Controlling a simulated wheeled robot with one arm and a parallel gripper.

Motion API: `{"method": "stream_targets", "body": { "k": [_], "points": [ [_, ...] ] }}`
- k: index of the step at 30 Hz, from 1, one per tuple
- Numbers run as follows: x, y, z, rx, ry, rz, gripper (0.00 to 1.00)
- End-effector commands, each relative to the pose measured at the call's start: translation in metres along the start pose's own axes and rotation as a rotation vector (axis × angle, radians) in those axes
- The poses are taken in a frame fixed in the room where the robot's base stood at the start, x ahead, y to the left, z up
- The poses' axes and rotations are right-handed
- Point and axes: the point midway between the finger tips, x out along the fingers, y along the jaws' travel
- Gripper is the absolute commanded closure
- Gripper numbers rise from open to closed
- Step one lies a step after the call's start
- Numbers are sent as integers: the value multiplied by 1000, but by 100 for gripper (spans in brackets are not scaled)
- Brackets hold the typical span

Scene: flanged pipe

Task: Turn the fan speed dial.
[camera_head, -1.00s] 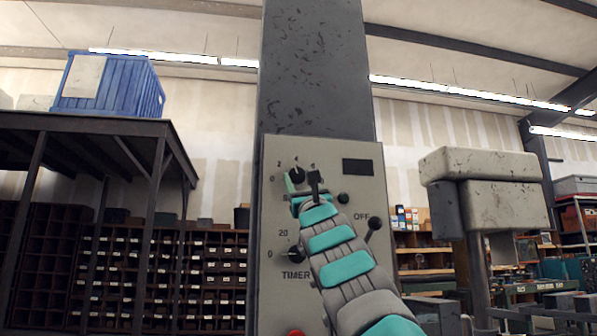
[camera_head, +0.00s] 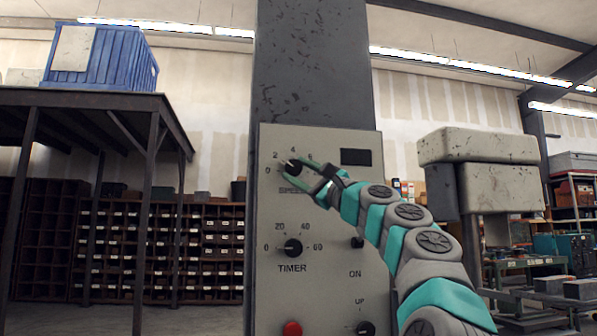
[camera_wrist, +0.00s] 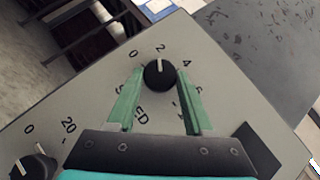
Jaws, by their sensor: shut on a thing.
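The fan speed dial (camera_head: 294,168) is a round black knob with a white pointer line, high on the grey control panel (camera_head: 335,215). Numbers 0, 2, 4 and 6 surround it. In the wrist view the dial (camera_wrist: 160,75) sits between my two green fingers, and its pointer is toward the 2. My gripper (camera_head: 290,172) reaches in from the lower right and is shut on the dial; it also shows in the wrist view (camera_wrist: 160,80). The fingers and arm hide part of the SPEED label and the panel's right side.
Below is the black TIMER dial (camera_head: 293,248). A black switch knob (camera_head: 357,242) sits above ON, and a red button (camera_head: 292,329) is lower down. A dark display (camera_head: 355,157) is at upper right. A shelf with a blue crate (camera_head: 100,58) stands left.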

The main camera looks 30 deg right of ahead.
Motion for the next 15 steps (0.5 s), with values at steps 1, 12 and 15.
{"method": "stream_targets", "body": {
  "k": [1, 12, 15],
  "points": [
    [0, 0, 0, -13, 1, 11, 100],
    [0, -1, 0, -77, -1, 74, 100],
    [1, -1, 0, -89, 0, 87, 100]
  ]
}}
